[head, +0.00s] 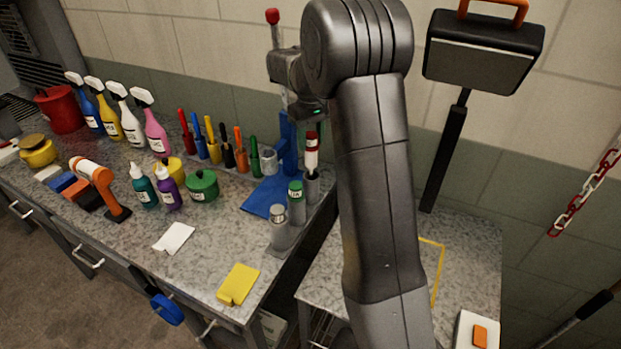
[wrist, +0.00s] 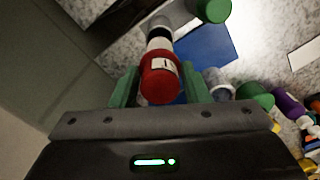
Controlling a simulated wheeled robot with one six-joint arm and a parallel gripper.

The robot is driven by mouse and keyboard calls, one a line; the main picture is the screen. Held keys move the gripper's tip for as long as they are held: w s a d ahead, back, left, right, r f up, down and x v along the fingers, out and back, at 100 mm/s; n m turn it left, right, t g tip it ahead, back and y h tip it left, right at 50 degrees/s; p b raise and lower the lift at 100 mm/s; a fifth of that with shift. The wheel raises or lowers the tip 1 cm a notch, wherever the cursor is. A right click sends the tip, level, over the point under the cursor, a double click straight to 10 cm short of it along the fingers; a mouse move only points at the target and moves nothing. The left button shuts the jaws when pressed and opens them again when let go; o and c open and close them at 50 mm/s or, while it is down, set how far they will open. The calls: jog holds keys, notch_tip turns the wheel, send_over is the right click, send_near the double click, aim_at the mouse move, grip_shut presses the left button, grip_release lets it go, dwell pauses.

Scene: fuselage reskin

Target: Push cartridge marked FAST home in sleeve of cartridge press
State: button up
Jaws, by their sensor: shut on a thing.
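My gripper (wrist: 160,84) points down, its green fingers on either side of a red-topped cartridge (wrist: 162,66), shut on it. The cartridge has a small label with dark print, too blurred to read as FAST. In the head view the cartridge (head: 311,158) is upright, with a red top and a white body. Its lower end meets a grey cylindrical sleeve (head: 311,188) standing at the bench's right edge. How deep it sits is hard to tell. The blue press-like stand (head: 289,150) is directly behind to the left, partly hidden by my arm.
A green-topped cartridge (head: 296,190) and a silver-topped cylinder (head: 278,215) stand close in front, in a row. A blue mat (head: 262,200) lies left of them. A lower table (head: 470,240) is at right.

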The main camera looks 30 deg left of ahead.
jog(key=shift+r, duration=1.7)
